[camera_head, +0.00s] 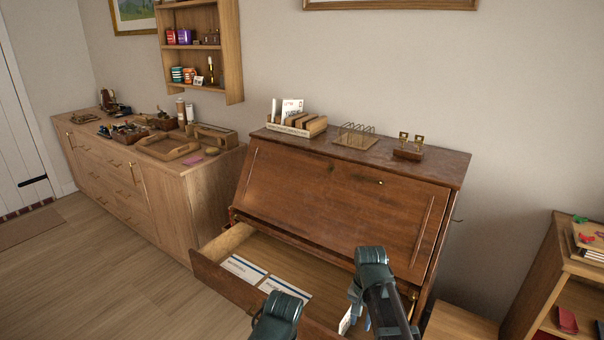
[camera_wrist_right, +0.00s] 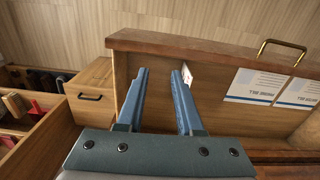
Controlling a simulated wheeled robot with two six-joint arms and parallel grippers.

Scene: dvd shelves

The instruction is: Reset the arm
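My right arm (camera_head: 385,300) reaches down over the open drawer of the wooden desk (camera_head: 345,195). My right gripper (camera_wrist_right: 163,72) is open: its two blue fingers stand apart with nothing visible between them. A small white card (camera_wrist_right: 187,75) shows just beyond the right finger in the right wrist view, by the drawer's wall; I cannot tell if they touch. The card also shows beside the fingers in the head view (camera_head: 345,321). Part of my left arm (camera_head: 277,316) shows at the bottom edge, but its gripper is out of view.
The pulled-out drawer (camera_head: 213,280) holds white-and-blue papers (camera_head: 245,268). On the desk stand a letter holder (camera_head: 297,124), a wire rack (camera_head: 356,135) and a brass item (camera_head: 409,147). A cluttered sideboard (camera_head: 140,200) is left; a low shelf (camera_head: 545,275) is right.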

